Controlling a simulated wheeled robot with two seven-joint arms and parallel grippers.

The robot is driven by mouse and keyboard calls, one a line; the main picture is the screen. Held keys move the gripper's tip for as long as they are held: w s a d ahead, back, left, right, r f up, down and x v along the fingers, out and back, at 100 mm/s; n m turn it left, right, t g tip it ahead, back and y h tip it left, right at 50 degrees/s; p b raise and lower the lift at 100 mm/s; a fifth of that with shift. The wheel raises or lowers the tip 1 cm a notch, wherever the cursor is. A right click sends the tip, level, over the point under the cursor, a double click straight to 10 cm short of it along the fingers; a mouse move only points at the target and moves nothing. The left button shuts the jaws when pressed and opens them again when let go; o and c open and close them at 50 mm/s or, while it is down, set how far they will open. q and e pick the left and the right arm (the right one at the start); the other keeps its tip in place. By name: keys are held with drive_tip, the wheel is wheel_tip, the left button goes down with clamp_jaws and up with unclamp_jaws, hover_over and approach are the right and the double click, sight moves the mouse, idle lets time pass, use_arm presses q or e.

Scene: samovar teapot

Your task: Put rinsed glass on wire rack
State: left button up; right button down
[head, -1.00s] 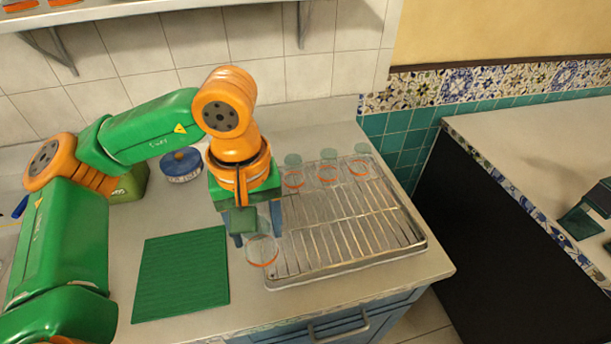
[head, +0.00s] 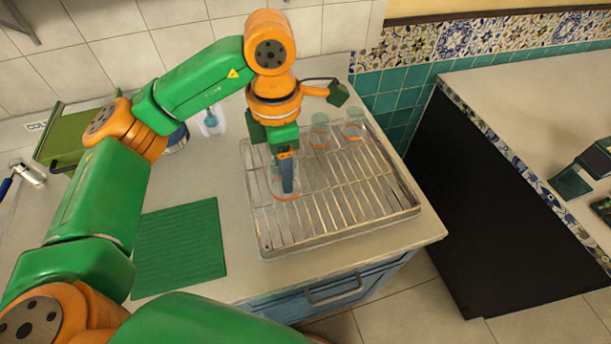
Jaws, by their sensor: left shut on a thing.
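My left gripper (head: 287,172) points down over the left part of the wire rack (head: 345,228) and is shut on a clear glass with an orange band (head: 284,193). The glass looks upright and is over the rack's bars. I cannot tell whether its base touches them. Two other clear glasses with orange bands stand at the back of the rack, one at the left (head: 319,132) and one at the right (head: 352,131). My left gripper and wrist cover the back left of the rack.
A green ribbed mat (head: 180,247) lies left of the rack. A clear container (head: 211,121) and a green box (head: 72,137) stand at the back left. The rack's front and right are bare.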

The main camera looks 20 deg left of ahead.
use_arm(q)
drive_tip(key=w+f, duration=0.1)
drive_tip(key=f, duration=0.1)
drive_tip(key=d+f+p, duration=0.1)
drive_tip(key=f, duration=0.1)
drive_tip(key=w+d+f+p, duration=0.1)
drive_tip(key=f, duration=0.2)
drive_tip(key=shift+w+d, duration=0.2)
drive_tip(key=shift+w, duration=0.1)
drive_tip(key=shift+f, duration=0.3)
drive_tip(key=shift+f+b, duration=0.2)
drive_tip(key=shift+b, duration=0.1)
drive_tip(key=o, duration=1.3)
drive_tip(key=shift+c, duration=0.2)
